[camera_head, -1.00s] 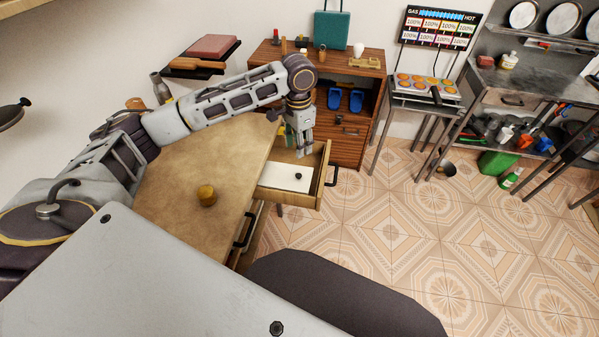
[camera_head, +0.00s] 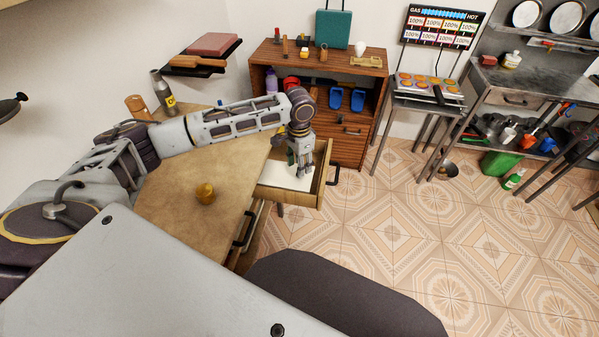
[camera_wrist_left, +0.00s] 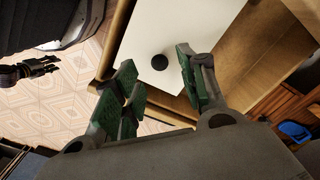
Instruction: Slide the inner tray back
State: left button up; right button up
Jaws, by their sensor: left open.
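The inner tray (camera_head: 274,177) is a white panel lying in the pulled-out wooden drawer (camera_head: 319,190). A dark gripper (camera_wrist_left: 40,68), apparently my right one, is small at the wrist view's left edge.
A wooden cabinet (camera_head: 345,145) stands behind the drawer. Tiled floor (camera_head: 410,235) to the right is open.

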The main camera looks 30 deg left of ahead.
aim_at(287, 174)
pick_arm(q)
notch_tip(287, 174, down, 2)
jog(key=shift+f, duration=0.5)
jog(key=shift+f+b, duration=0.3)
jog(key=shift+f, duration=0.15)
jog(key=shift+c, duration=0.2)
jog(key=c, duration=0.5)
grip_shut()
pick_arm(e)
jog(key=shift+w+a+r, duration=0.15)
jog(key=shift+w+r, duration=0.35)
jog(key=shift+w, duration=0.2)
jog(key=shift+a, duration=0.1)
